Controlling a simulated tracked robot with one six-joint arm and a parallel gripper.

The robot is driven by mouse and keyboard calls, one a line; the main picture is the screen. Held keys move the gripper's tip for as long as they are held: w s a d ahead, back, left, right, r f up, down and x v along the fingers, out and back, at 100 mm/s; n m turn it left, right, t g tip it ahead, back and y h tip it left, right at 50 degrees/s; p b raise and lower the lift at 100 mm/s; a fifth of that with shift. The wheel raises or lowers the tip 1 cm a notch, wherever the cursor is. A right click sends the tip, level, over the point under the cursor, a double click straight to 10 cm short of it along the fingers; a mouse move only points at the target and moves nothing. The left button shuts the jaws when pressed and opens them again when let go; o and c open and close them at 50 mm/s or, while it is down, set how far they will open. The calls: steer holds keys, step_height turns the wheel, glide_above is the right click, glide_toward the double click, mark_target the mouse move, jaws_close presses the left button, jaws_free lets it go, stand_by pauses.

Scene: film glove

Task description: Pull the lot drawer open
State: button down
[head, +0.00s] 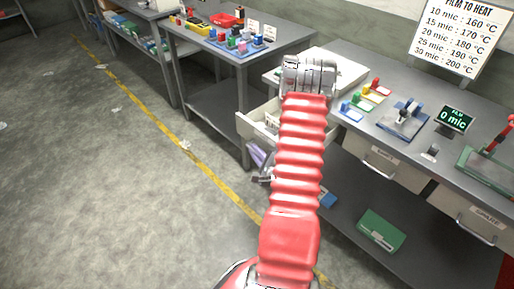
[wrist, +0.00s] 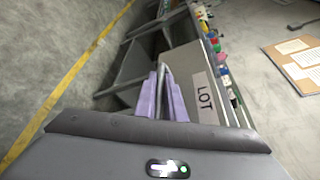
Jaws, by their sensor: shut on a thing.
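The lot drawer (head: 250,126) is cream and stands pulled out from the bench in the head view, its open top showing. My red arm hides part of it. In the wrist view its front (wrist: 181,60) carries a white LOT label (wrist: 203,98) and appears tilted. My gripper (wrist: 165,82) has lavender fingers shut on the drawer's grey handle (wrist: 164,69). In the head view, the gripper (head: 259,158) shows just below the drawer front, partly behind my arm. The fingers hide much of the handle.
Two other drawers (head: 383,163) (head: 478,224) under the bench look closed. Small coloured items, a tool and a display reading 0 mic (head: 455,119) stand on the bench top. A green box (head: 382,231) lies on the lower shelf. The floor left of the yellow line is largely clear.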

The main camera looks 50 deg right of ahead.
steer(key=shift+s+a+f, duration=0.1)
steer(key=shift+f, duration=0.05)
steer(key=c, duration=1.8)
jaws_free()
steer(key=shift+c, duration=0.2)
steer(key=shift+s, duration=0.1)
